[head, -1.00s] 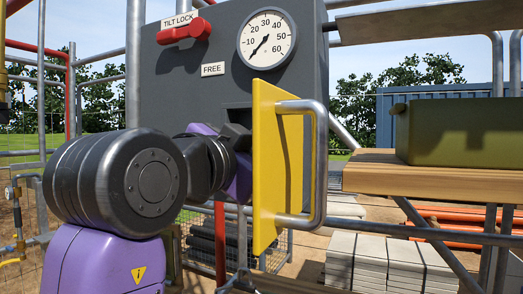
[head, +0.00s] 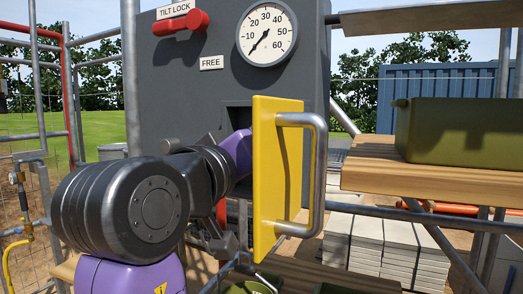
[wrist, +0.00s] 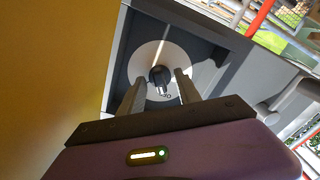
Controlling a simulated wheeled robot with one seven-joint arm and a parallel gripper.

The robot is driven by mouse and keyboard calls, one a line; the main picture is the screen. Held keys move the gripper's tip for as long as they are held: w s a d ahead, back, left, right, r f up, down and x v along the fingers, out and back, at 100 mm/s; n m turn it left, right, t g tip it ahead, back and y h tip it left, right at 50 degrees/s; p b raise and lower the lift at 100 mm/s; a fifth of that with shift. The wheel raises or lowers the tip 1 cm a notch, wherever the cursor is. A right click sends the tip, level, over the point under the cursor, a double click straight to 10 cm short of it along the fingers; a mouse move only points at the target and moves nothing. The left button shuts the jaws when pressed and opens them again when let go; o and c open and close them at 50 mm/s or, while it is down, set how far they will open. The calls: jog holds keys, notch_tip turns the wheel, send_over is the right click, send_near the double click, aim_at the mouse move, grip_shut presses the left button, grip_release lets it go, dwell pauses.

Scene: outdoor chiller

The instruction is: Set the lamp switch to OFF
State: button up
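The lamp switch seems to be the dark knob (wrist: 161,77) on a round white dial plate (wrist: 146,60) inside a grey recess. Lettering below the knob is too small and partly covered to read surely. My gripper (wrist: 159,80) is open, its two fingers pointing into the recess, one on each side of the knob in the wrist view. I cannot tell whether they touch it. A yellow door (head: 276,165) with a steel handle (head: 318,170) stands open beside the recess. In the head view it hides my gripper and the knob.
The grey panel (head: 215,90) carries a red TILT LOCK lever (head: 181,22), a FREE label (head: 212,63) and a gauge (head: 267,32). A wooden shelf (head: 365,175) with an olive case (head: 465,131) is to the right. Steel rails surround the panel.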

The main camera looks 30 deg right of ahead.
jog(key=o, duration=0.5)
jog(key=shift+v, duration=3.5)
